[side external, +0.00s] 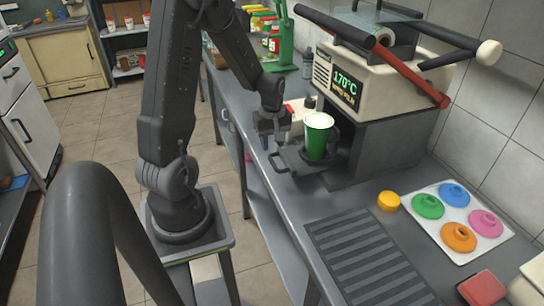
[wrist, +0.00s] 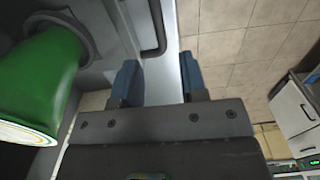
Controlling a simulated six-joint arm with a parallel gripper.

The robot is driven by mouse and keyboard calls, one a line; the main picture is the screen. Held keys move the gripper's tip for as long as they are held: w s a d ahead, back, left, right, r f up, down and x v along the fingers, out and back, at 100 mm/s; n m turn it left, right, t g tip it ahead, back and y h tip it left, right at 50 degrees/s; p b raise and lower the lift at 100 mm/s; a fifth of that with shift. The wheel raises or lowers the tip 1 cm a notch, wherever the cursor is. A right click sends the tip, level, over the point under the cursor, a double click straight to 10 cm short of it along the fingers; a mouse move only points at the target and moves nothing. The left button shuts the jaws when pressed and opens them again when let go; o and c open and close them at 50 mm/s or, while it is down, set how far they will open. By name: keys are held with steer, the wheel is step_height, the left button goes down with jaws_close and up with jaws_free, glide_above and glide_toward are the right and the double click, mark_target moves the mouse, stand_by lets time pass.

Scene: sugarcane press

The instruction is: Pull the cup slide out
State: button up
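The cup slide (side external: 294,158) is a dark grey tray that sticks out of the press's front opening, with a bar handle (side external: 277,163) at its outer end. A green cup (side external: 317,138) with a pale rim stands upright on it; the cup fills the left of the wrist view (wrist: 45,75). My gripper (side external: 271,128) is above the handle end of the slide, left of the cup. In the wrist view my gripper (wrist: 160,80) has its two blue fingers apart with nothing between them. The dark handle (wrist: 157,30) shows beyond the fingertips; I cannot tell the exact gap.
The press (side external: 383,95) has a 170°C display and red and black levers on top. A bottle (side external: 308,66) stands behind. The aisle floor at left is clear.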

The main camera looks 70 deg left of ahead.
mark_target(272, 160)
step_height(272, 160, down, 6)
steer(key=shift+r, duration=0.1)
steer(key=shift+c, duration=0.2)
jaws_close()
stand_by(0.3)
steer(key=shift+s, duration=0.1)
